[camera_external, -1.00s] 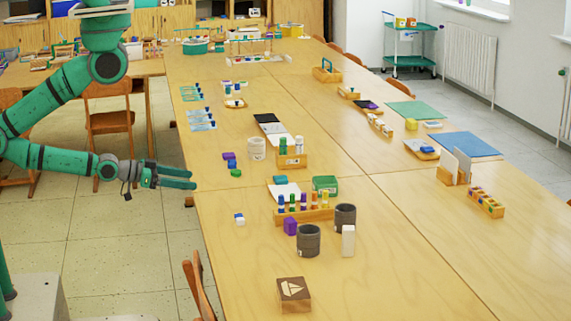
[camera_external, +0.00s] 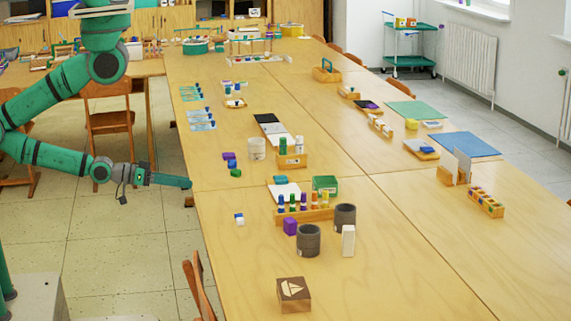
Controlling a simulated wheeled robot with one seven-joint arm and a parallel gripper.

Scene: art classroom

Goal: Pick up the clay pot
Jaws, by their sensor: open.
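Two dark grey cylindrical pots stand upright on the long wooden table, a front pot (camera_external: 308,241) and a back pot (camera_external: 345,217). A pale round pot (camera_external: 257,149) stands farther back, left of a small wooden rack. I cannot tell from this view which of them is the clay pot. My gripper (camera_external: 188,183) is at the table's left edge, left of all three pots and apart from them. It is open and empty, pointing right, with its fingers seen nearly in line, one hiding the other.
A wooden rack of coloured bottles (camera_external: 304,214), a purple block (camera_external: 290,226) and a white block (camera_external: 348,240) stand close to the dark pots. A wooden box (camera_external: 293,294) is at the front. A chair (camera_external: 200,288) stands at the left edge. The front right tabletop is clear.

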